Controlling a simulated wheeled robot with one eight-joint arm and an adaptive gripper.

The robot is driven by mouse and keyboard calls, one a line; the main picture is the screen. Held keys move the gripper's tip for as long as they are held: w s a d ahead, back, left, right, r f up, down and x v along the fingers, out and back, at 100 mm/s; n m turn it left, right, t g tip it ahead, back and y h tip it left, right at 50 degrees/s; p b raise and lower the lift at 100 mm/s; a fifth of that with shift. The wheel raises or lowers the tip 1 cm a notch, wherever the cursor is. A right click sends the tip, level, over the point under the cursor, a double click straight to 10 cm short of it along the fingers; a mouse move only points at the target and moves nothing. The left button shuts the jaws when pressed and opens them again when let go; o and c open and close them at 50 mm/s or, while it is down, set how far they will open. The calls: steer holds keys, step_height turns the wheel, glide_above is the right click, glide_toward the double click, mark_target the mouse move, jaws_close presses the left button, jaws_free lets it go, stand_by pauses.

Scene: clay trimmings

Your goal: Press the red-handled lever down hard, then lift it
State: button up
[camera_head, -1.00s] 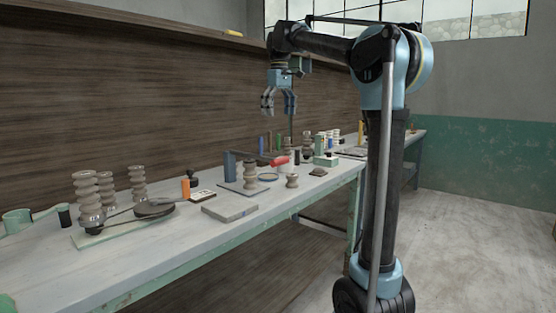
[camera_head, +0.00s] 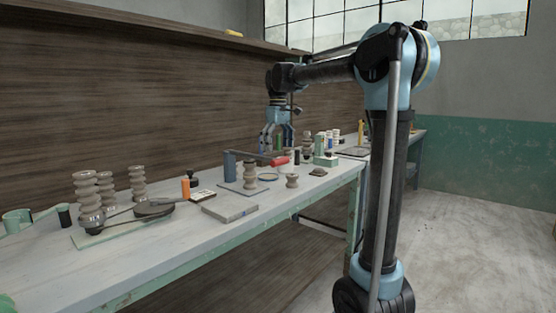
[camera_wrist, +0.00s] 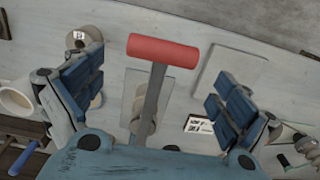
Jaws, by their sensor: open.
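The lever's red handle (camera_head: 279,161) sits at the near end of a dark bar in the head view. The bar runs back to a blue-grey post (camera_head: 229,165) on a thin plate, with a beige ribbed piece (camera_head: 250,175) under the bar. My gripper (camera_head: 277,146) is open, pointing down, just above the lever near the handle. In the wrist view the red handle (camera_wrist: 163,50) lies crosswise, and its grey bar runs between the spread blue-padded fingers of my gripper (camera_wrist: 155,98). The fingers appear empty; whether they touch the bar cannot be told.
On the bench (camera_head: 110,265) are a grey slab (camera_head: 229,208) in front of the lever, an orange bottle (camera_head: 186,187), and ribbed columns (camera_head: 138,182) with a dark disc (camera_head: 153,209) at left. Green boxes and small bottles stand behind right. The front edge is mostly clear.

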steer(key=shift+f, duration=2.15)
steer(key=shift+r, duration=0.1)
steer(key=c, duration=1.5)
